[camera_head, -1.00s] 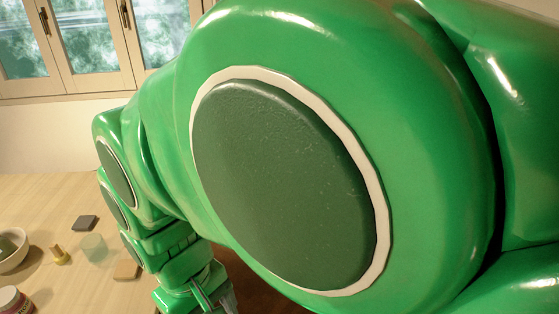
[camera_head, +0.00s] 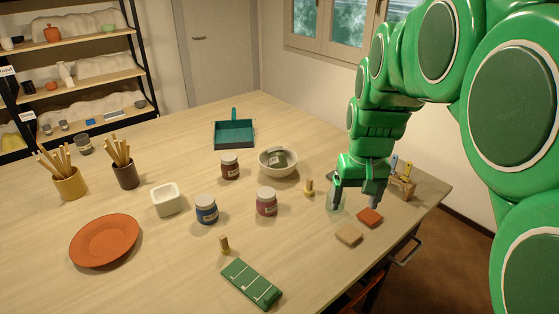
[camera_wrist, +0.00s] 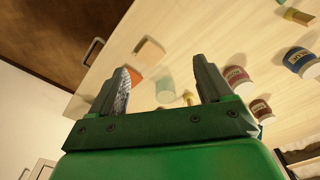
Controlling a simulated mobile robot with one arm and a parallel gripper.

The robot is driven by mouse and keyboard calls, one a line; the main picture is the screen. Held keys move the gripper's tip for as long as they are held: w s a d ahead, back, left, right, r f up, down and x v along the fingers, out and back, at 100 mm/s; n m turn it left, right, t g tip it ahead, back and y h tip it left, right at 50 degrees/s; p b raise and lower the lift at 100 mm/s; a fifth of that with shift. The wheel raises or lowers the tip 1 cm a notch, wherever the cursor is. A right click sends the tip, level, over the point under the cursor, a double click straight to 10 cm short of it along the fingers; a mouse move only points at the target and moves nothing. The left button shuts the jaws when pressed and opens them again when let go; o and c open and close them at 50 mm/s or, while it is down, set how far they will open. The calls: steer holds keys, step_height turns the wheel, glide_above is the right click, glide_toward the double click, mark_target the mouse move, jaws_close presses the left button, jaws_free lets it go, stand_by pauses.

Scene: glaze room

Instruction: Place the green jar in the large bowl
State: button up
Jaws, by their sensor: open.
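I cannot make out the bowl or the green jar in the wrist view.
Near my gripper are a clear greenish cup (camera_head: 335,198), an orange block (camera_head: 370,217) and a tan block (camera_head: 348,235). A brown-red jar (camera_head: 230,169), a pink jar (camera_head: 266,203) and a blue jar (camera_head: 206,211) stand around the bowl. A terracotta plate (camera_head: 104,240) lies left.

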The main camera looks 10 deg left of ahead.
steer(key=w+a+f+n+t, duration=0.1)
steer(key=w+a, duration=0.3)
steer(key=w, duration=0.4)
steer(key=w+a+f+n+t, duration=0.1)
steer(key=w+a, duration=0.2)
steer(key=w, duration=0.5)
steer(key=n+t+y, duration=0.1)
steer(key=n+y, duration=0.1)
glide_above(279, 156)
steer(key=s, duration=0.2)
steer(key=f, duration=0.4)
steer(key=d+f, duration=0.1)
steer(key=f, duration=0.1)
steer(key=shift+f, duration=0.15)
steer(key=shift+x, duration=3.65)
steer(key=shift+d, duration=0.15)
